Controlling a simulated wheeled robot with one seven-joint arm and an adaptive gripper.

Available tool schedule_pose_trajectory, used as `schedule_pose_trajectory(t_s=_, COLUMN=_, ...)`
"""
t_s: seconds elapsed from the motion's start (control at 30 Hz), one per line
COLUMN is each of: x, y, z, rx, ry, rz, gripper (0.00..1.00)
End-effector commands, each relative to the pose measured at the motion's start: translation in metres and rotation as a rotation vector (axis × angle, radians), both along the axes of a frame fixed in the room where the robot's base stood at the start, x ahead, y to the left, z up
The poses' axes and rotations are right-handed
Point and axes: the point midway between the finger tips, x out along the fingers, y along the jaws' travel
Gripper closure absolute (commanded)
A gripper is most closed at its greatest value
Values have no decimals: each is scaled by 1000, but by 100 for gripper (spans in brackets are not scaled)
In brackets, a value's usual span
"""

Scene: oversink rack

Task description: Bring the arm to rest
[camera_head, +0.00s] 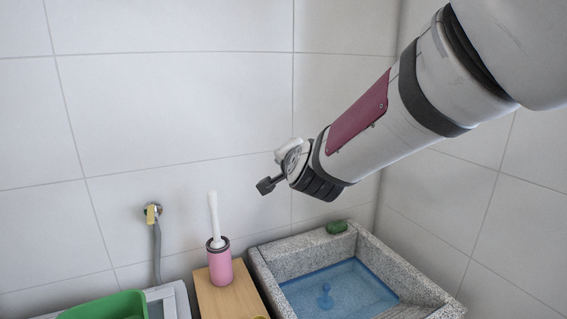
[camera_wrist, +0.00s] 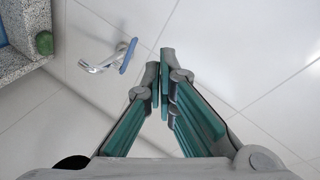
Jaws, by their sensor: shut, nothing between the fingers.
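My arm (camera_head: 385,105) reaches in from the upper right of the head view, slanting down and left in front of the tiled wall. Its end is above the back of the stone sink (camera_head: 262,268), in the picture. My gripper's fingers are mostly hidden behind the wrist in the head view. In the wrist view my gripper (camera_wrist: 162,68) is shut, its fingertips close together with nothing between them. It is clear of the tap (camera_wrist: 105,62), which shows on the wall to its left.
A green lump (camera_head: 337,227) lies on the sink's back rim. It also shows in the wrist view (camera_wrist: 44,43). Left of the sink, a pink brush holder (camera_head: 219,266) stands on a wooden top (camera_head: 238,300). A green tub (camera_head: 115,306) and a wall valve (camera_head: 151,211) are farther left.

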Motion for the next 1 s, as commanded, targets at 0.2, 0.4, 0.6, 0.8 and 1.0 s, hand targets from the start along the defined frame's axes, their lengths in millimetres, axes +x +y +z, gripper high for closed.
schedule_pose_trajectory(t_s=0.2, x=-84, y=-45, z=5, rx=-299, ry=148, rz=178, gripper=100)
schedule_pose_trajectory(t_s=0.4, x=-178, y=-98, z=-14, rx=-560, ry=325, rz=318, gripper=100)
schedule_pose_trajectory(t_s=0.6, x=-278, y=-150, z=-43, rx=-763, ry=523, rz=441, gripper=100)
schedule_pose_trajectory(t_s=0.8, x=-343, y=-180, z=-63, rx=-859, ry=660, rz=517, gripper=100)
schedule_pose_trajectory(t_s=1.0, x=-359, y=-186, z=-68, rx=-879, ry=699, rz=538, gripper=100)
